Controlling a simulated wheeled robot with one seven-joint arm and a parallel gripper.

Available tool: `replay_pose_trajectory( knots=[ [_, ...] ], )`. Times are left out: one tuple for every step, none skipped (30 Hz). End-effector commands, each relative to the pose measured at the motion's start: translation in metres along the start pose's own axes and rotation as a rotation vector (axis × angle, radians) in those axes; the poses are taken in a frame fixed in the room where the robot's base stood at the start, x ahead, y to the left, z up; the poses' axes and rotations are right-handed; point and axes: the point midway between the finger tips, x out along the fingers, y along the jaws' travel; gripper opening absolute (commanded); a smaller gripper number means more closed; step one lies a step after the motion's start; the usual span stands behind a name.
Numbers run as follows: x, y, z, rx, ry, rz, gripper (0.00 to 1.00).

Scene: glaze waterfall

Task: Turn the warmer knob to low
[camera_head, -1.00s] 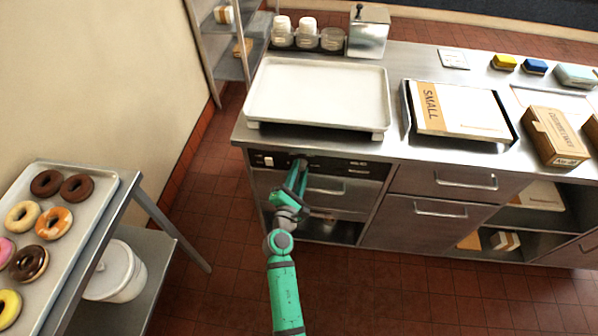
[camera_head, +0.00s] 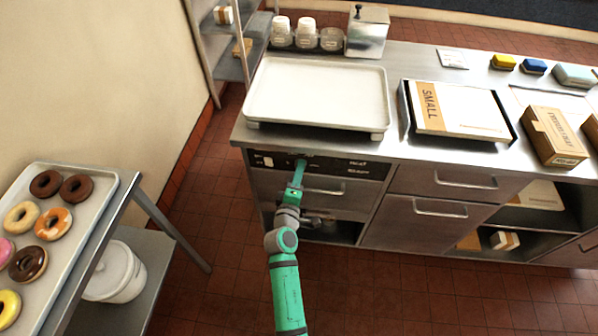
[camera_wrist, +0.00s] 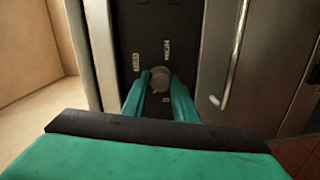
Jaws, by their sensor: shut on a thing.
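The warmer knob is a small round grey knob (camera_wrist: 159,78) on the dark control panel (camera_head: 340,167) under the counter's front edge. In the wrist view it sits between the two green fingertips of my gripper (camera_wrist: 160,88), which is shut on it. Printed labels reading MED and HIGH show beside the knob. No LOW label is readable, and the knob's pointer is too unclear to tell its setting. In the head view my gripper (camera_head: 298,172) reaches up to the panel and largely covers the knob.
A white switch (camera_head: 268,161) sits on the panel left of my gripper. Drawers with bar handles (camera_head: 325,190) lie just below. A large pale tray (camera_head: 318,92) stands on the counter above. A donut tray (camera_head: 85,222) is at the left; the floor between is clear.

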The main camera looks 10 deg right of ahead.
Motion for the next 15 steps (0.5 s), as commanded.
replay_pose_trajectory(
  knots=[
    [-0.0007,-0.0013,0.0011,0.038,0.001,-0.005,0.04],
    [-0.0006,-0.0013,0.0012,0.062,0.002,-0.007,0.04],
    [-0.0006,-0.0015,0.0013,0.093,0.005,-0.010,0.04],
    [-0.0006,-0.0015,0.0014,0.114,0.006,-0.011,0.04],
    [-0.0006,-0.0015,0.0015,0.134,0.007,-0.013,0.04],
    [-0.0006,-0.0016,0.0016,0.162,0.009,-0.015,0.04],
    [-0.0005,-0.0016,0.0017,0.179,0.010,-0.016,0.04],
    [-0.0005,-0.0016,0.0018,0.197,0.011,-0.017,0.04],
    [-0.0005,-0.0016,0.0019,0.218,0.013,-0.019,0.04],
    [-0.0005,-0.0017,0.0019,0.233,0.014,-0.020,0.04],
    [-0.0005,-0.0017,0.0019,0.248,0.015,-0.022,0.04],
    [-0.0005,-0.0017,0.0020,0.263,0.016,-0.023,0.04],
    [-0.0005,-0.0017,0.0020,0.274,0.016,-0.023,0.04],
    [-0.0005,-0.0017,0.0021,0.285,0.017,-0.024,0.04],
    [-0.0005,-0.0018,0.0021,0.297,0.017,-0.025,0.04]
  ],
)
